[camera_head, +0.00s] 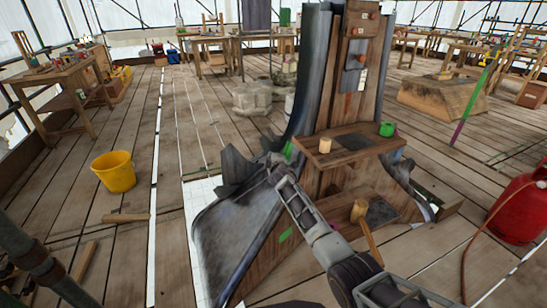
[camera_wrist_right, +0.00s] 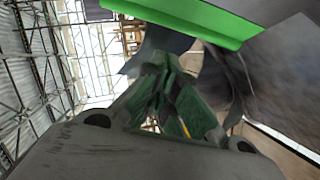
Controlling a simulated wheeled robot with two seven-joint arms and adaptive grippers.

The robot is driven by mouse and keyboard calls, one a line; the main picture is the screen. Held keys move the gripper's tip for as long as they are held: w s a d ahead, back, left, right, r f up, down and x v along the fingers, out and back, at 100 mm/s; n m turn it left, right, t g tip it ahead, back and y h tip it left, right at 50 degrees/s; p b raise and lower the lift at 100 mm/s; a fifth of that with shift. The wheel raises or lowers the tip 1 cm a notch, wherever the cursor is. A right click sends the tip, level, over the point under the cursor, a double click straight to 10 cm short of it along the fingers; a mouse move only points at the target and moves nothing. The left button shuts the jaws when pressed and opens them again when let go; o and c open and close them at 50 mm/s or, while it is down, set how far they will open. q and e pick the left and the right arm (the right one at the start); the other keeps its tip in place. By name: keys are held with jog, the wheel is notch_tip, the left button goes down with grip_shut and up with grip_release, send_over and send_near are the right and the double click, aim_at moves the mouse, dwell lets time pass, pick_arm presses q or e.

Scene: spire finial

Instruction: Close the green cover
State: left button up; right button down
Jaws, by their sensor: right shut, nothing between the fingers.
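A narrow green strip (camera_head: 288,149), which may be the green cover, shows on the left flank of the wooden and grey spire (camera_head: 318,75). A bright green edge on a grey part (camera_wrist_right: 200,20) crosses the top of the right wrist view, close above my right gripper; I cannot tell if they touch. My right gripper (camera_head: 274,172) is at the spire's left side, just below the green strip. In the right wrist view its fingers (camera_wrist_right: 165,75) are shut and empty. I cannot tell how far open the cover is. My left gripper is out of view.
A green cup (camera_head: 387,129) and a wooden cylinder (camera_head: 325,145) stand on the spire's ledge. A mallet (camera_head: 362,215) rests on the lower step. A yellow bucket (camera_head: 115,171) stands left and a red gas bottle (camera_head: 518,208) right. Floor between bucket and spire is mostly clear.

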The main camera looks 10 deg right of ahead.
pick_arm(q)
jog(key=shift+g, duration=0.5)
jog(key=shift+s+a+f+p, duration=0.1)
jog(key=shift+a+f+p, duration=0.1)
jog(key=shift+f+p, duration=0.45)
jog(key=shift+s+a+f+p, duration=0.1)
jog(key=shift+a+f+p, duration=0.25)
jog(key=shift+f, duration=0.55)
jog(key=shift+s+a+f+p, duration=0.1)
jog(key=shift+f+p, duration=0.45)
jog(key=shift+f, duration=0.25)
pick_arm(e)
jog(key=s+a+r, duration=0.4)
jog(key=s+a, duration=0.2)
jog(key=a, duration=0.1)
jog(key=shift+s, duration=0.35)
